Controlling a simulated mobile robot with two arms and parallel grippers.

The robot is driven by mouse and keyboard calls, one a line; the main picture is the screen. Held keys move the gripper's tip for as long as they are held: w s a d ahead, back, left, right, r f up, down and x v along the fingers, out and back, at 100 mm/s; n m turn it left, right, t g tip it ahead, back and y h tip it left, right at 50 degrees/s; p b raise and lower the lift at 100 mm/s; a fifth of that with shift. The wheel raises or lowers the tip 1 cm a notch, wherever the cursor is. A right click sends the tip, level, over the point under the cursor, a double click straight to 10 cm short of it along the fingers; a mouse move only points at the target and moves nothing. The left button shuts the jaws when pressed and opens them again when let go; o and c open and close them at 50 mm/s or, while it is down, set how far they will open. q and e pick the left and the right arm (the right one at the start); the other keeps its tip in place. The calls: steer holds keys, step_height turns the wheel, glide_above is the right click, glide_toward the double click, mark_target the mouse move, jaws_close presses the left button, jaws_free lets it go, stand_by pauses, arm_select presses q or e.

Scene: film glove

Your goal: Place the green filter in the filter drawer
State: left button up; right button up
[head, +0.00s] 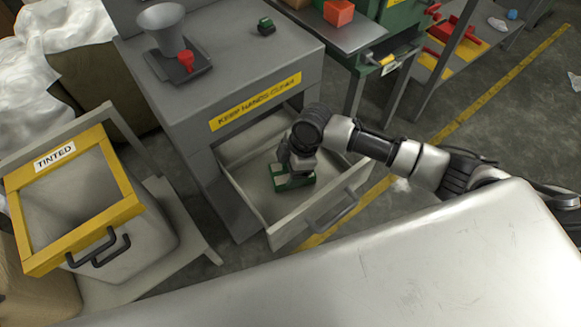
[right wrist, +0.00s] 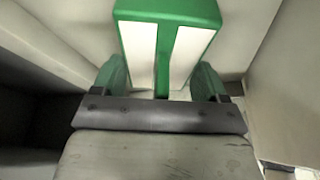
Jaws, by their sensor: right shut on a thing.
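The green filter (right wrist: 165,10), a green block with two white panels, sits between the fingers of my right gripper (right wrist: 160,78) in the right wrist view. In the head view the right gripper (head: 294,166) points down inside the open drawer (head: 292,235) of the grey cabinet, shut on the green filter (head: 293,184). The filter is low in the drawer, near its floor. I cannot tell whether it touches the floor. The gripper hides part of it. My left gripper is not in view.
The grey cabinet (head: 225,70) carries a funnel (head: 162,18), a red piece (head: 186,61) and a small dark green item (head: 266,27). A bin (head: 120,225) labelled TINTED stands left. A pale worktop (head: 400,265) fills the front. A red-orange block (head: 338,12) lies at the back.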

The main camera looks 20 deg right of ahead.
steer(key=shift+f, duration=0.25)
steer(key=o, duration=1)
steer(key=shift+c, duration=0.2)
steer(key=shift+r, duration=0.1)
steer(key=p+v, duration=0.1)
steer(key=v, duration=1.1)
steer(key=shift+p, duration=0.35)
